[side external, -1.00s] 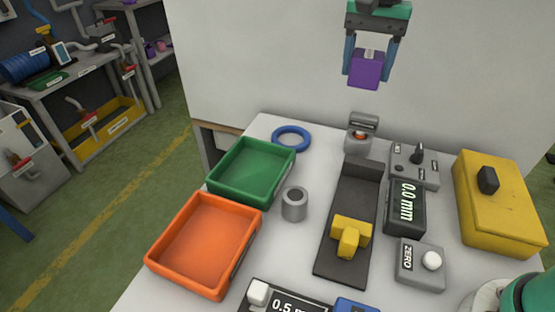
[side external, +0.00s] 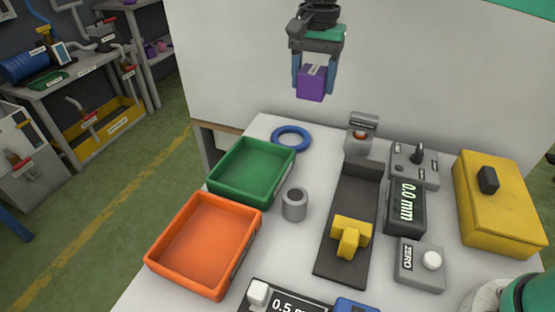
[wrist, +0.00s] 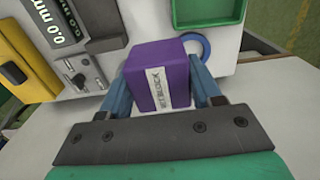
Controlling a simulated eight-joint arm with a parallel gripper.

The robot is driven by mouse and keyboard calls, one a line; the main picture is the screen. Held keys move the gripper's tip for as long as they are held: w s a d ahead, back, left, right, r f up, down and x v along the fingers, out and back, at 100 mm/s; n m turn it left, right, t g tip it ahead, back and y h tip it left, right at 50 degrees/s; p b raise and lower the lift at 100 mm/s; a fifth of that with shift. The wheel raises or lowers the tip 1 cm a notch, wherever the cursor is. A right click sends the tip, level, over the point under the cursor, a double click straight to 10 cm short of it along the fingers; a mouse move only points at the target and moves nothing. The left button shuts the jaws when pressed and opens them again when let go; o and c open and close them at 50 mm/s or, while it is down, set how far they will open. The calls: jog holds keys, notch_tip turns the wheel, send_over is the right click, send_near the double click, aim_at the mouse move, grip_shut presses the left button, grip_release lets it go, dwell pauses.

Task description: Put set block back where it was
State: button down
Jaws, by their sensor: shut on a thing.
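The purple set block (side external: 311,84) has a white label on top and hangs high above the back of the table. My gripper (side external: 313,82) is shut on it, one blue finger on each side. In the wrist view the block (wrist: 158,75) sits between the blue fingers of my gripper (wrist: 160,88), its white label facing the camera. The block is clear of the table and touches nothing else. Its underside is hidden in the wrist view.
Below are a blue ring (side external: 291,138), a green tray (side external: 213,187), an orange tray (side external: 158,258) and a grey cylinder (side external: 294,204). A dark rail with a yellow piece (side external: 350,234), a 0.0 mm display (side external: 405,206), a ZERO button box (side external: 420,265) and a yellow case (side external: 500,215) stand to the right.

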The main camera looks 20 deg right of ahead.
notch_tip(320, 180, down, 13)
jog(key=shift+f, duration=0.2)
jog(key=shift+f, duration=0.1)
jog(key=shift+f, duration=0.4)
jog(key=shift+f, duration=0.1)
jog(key=shift+c, duration=0.8)
grip_release()
